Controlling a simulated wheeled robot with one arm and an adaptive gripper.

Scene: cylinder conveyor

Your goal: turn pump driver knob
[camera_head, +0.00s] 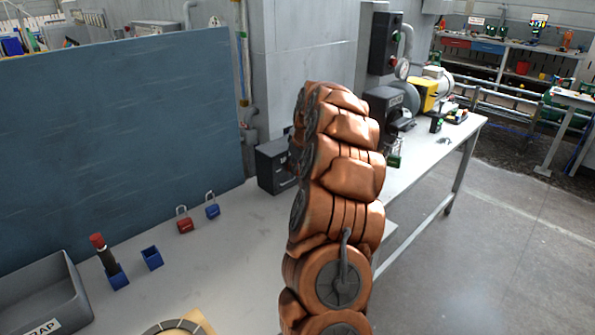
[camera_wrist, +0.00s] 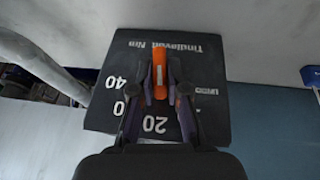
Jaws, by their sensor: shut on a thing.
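In the wrist view, a black panel (camera_wrist: 215,70) carries white lettering that appears upside down, with the dial marks 20 and 40. An orange knob (camera_wrist: 160,62) stands out from the panel, long side up and down in the picture. My gripper (camera_wrist: 161,84) has its two fingers on either side of the knob and is shut on it. The fingers cover part of the dial marks. In the head view, a dark box (camera_head: 272,165) stands on the bench behind my arm. My arm hides the gripper and the knob there.
A blue board (camera_head: 120,140) stands along the bench's back left. Red (camera_head: 184,221) and blue (camera_head: 212,206) padlocks, small blue holders (camera_head: 151,258) and a grey scrap bin (camera_head: 40,290) lie left. A motor-like machine (camera_head: 400,100) stands at the bench's far end.

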